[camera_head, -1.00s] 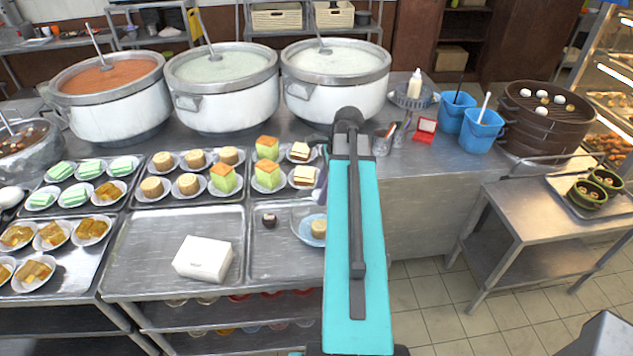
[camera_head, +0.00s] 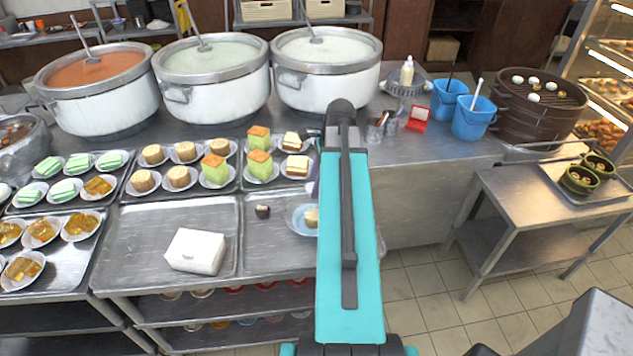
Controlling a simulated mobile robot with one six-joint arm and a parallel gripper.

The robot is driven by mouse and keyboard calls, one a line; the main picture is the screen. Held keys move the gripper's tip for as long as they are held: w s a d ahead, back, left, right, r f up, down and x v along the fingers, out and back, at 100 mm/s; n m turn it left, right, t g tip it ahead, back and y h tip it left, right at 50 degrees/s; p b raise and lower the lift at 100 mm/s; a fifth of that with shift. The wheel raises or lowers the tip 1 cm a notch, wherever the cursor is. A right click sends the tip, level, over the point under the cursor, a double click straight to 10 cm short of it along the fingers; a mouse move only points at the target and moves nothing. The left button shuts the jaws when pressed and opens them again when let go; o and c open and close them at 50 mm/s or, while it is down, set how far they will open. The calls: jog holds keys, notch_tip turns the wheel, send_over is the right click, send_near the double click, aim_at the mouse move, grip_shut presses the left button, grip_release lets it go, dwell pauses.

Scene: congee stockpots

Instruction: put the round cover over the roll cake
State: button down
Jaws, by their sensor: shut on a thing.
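A pale round cake piece that looks like the roll cake (camera_head: 312,217) sits on a light blue plate (camera_head: 297,226) on the right metal tray. My teal arm hides the right part of the cake and plate. My gripper is hidden behind my arm, so its fingers and whatever they hold do not show. I cannot clearly make out the round cover; it may be behind my arm too. No cover is visible over the exposed part of the cake.
A small dark round item (camera_head: 262,211) and a white box (camera_head: 195,250) lie left of the plate. Plated cakes (camera_head: 215,168) stand behind, with large stockpots (camera_head: 327,73) farther back. Blue buckets (camera_head: 473,118) and a steamer (camera_head: 540,105) are at right.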

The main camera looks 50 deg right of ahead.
jog(key=shift+f+b, duration=1.35)
jog(key=shift+f, duration=1.2)
jog(key=c, duration=1)
grip_release()
jog(key=shift+c, duration=0.2)
jog(key=shift+r+p, duration=2.9)
jog(key=shift+r, duration=0.6)
jog(key=shift+f, duration=0.1)
